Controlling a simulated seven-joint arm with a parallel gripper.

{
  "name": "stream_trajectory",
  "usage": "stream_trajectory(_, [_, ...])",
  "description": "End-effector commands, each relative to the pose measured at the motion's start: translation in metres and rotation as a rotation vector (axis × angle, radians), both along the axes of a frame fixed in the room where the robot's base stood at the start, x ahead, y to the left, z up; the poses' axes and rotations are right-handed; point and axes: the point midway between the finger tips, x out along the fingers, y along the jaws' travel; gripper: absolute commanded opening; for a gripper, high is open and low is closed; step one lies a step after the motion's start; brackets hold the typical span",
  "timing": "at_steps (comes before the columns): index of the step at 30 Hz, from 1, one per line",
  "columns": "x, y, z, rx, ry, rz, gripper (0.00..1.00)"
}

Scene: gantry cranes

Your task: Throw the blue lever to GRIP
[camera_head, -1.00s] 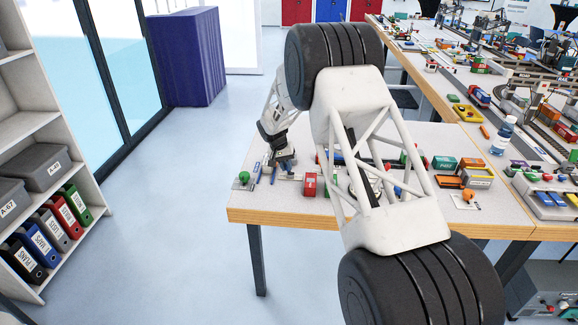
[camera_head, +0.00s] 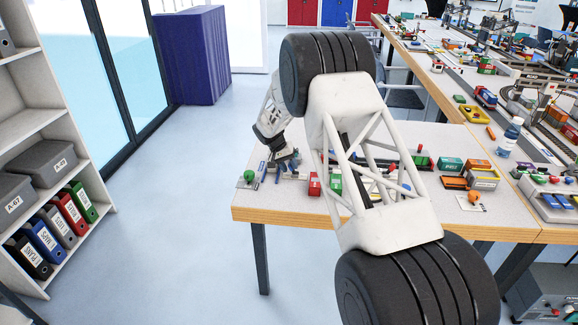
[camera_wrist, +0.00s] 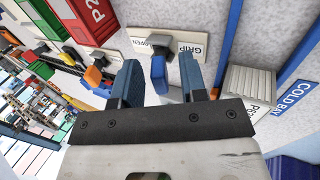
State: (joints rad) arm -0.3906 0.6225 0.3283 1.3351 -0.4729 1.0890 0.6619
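The blue lever (camera_wrist: 158,70) shows in the wrist view on a dark mount, its handle pointing toward my gripper. I see gaps beside the handle and no clear contact. In the head view my gripper (camera_head: 288,162) is low over the table's left part, and the lever there is too small or hidden to make out.
In the wrist view an orange lever (camera_wrist: 94,77) and a red container (camera_wrist: 92,18) are at left; a grey ribbed block (camera_wrist: 250,86) and the COLD BAY sign (camera_wrist: 295,95) are at right. A green knob (camera_head: 249,176) stands near the table's left corner.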

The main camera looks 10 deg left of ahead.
Motion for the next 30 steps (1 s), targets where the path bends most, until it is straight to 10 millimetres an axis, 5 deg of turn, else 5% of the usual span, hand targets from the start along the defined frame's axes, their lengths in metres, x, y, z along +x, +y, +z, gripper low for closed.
stream_trajectory(14, [0.001, 0.003, 0.008, 0.001, -0.002, 0.000, 0.40])
stream_trajectory(30, [0.000, 0.030, 0.062, 0.001, -0.001, 0.000, 0.40])
